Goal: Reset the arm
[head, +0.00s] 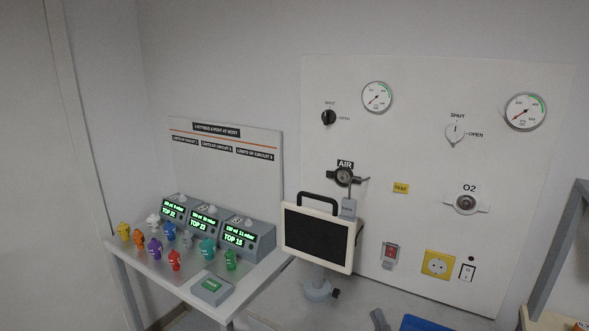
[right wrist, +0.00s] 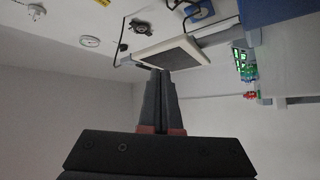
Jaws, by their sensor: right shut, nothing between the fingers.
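My right gripper (right wrist: 160,74) shows in the right wrist view, its two dark fingers together with nothing held. Behind its tips in that picture is the monitor (right wrist: 178,54), apparently some way off. In the head view the monitor (head: 317,238) has a dark screen, a cream frame and a black handle, and stands on a grey round base. I cannot make out either gripper clearly in the head view. My left gripper does not show.
The wall panel (head: 420,140) carries gauges, valves, switches and a yellow socket (head: 437,264). A side table (head: 190,285) at left holds several coloured figure-shaped pieces and three lit display boxes (head: 246,236). A grey frame (head: 560,250) stands at right. A blue object (head: 425,323) shows at the bottom edge.

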